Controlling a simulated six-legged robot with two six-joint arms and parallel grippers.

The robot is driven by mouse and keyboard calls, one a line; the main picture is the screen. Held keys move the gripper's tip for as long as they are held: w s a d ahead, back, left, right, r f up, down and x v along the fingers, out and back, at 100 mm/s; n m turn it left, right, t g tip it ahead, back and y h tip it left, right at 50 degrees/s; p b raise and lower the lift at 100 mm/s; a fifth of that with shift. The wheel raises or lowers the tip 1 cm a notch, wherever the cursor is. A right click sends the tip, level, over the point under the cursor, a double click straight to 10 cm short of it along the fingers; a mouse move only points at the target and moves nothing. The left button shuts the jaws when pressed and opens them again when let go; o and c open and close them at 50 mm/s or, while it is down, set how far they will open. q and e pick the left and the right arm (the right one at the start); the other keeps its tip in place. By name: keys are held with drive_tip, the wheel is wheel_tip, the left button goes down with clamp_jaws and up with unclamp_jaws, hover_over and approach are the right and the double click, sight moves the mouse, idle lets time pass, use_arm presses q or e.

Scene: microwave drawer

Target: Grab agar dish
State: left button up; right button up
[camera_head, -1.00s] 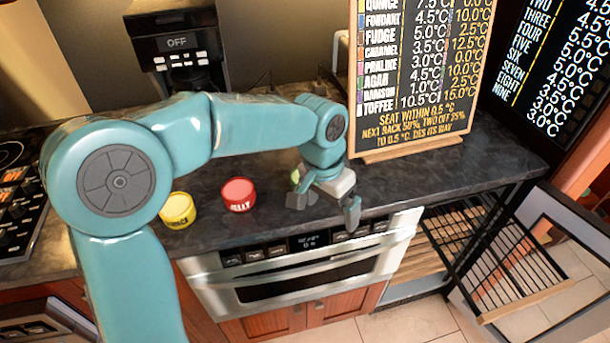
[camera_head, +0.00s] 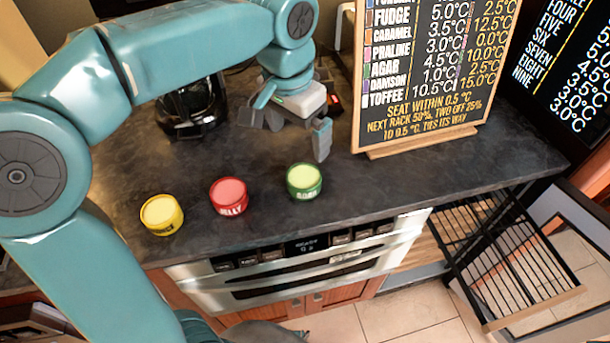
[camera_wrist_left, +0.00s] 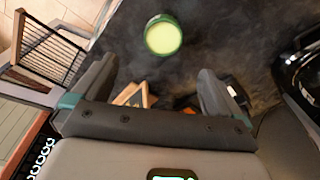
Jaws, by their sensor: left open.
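A green dish with a pale yellow-green top (camera_head: 304,182) stands upright on the dark counter, right of two other dishes. Its label is too small to read surely. It also shows in the wrist view (camera_wrist_left: 163,36), beyond the fingertips. My left gripper (camera_head: 288,128) is open and empty, over the counter behind the green dish, apart from it. In the wrist view the left gripper's fingers (camera_wrist_left: 157,78) are spread with nothing between them. My right gripper is not in view.
A red dish (camera_head: 229,196) labelled JELLY and a yellow dish (camera_head: 161,215) stand to the left. A chalkboard (camera_head: 425,70) stands at right behind. A black coffee maker (camera_head: 192,108) is at back left. A wire rack (camera_head: 510,250) is at right, below the counter.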

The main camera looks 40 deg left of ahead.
use_arm(q)
hover_over(304, 175)
drive_tip(key=s, duration=0.1)
drive_tip(key=f, duration=0.8)
drive_tip(key=shift+s+d+f+b, duration=0.15)
drive_tip(key=shift+s+d+b, duration=0.05)
drive_tip(key=shift+b, duration=0.15)
drive_tip(key=shift+s+d+f, duration=0.1)
drive_tip(key=shift+f, duration=0.25)
drive_tip(key=f, duration=0.2)
drive_tip(key=w+f, duration=0.1)
drive_tip(key=f, duration=0.3)
drive_tip(key=shift+w+a, duration=0.3)
drive_tip(key=shift+s+r, duration=0.1)
drive_tip(key=shift+r, duration=0.05)
drive_tip(key=c, duration=1.1)
